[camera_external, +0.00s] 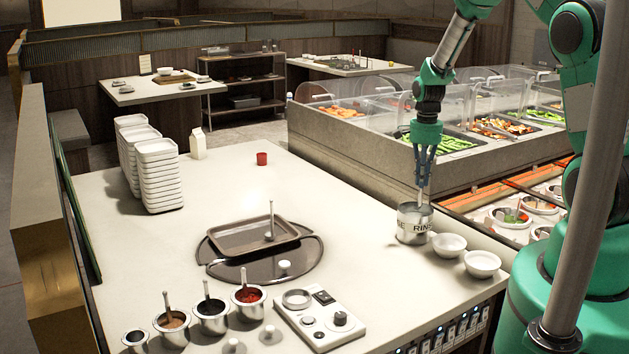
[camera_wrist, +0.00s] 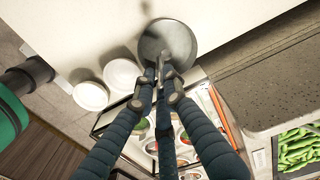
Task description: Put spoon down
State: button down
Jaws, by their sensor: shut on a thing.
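My gripper (camera_external: 423,178) points down over the metal rinse can (camera_external: 412,238) at the right edge of the white counter. It is shut on the spoon (camera_external: 421,194), whose thin grey handle stands nearly upright. The spoon's lower end is hidden at or inside the can, so I cannot tell whether it touches the bottom. In the wrist view the blue fingers of my gripper (camera_wrist: 159,92) close around the handle, and the round can (camera_wrist: 181,37) lies just beyond them.
Two white bowls (camera_external: 449,244) (camera_external: 482,263) stand close right of the can. A brown tray (camera_external: 236,243) on a dark round mat (camera_external: 213,268) holds a thin upright handle. Steel pots (camera_external: 212,323) with handles and a control box (camera_external: 320,318) are in front. Stacked white dishes (camera_external: 159,179) stand at left.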

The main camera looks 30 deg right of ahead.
aim_at(419, 207)
jog(key=shift+f, duration=3.1)
jog(key=shift+f, duration=1.9)
jog(key=shift+f, duration=0.1)
jog(key=c, duration=1.8)
grip_release()
notch_tip(419, 207, up, 12)
jog(key=shift+r, duration=0.15)
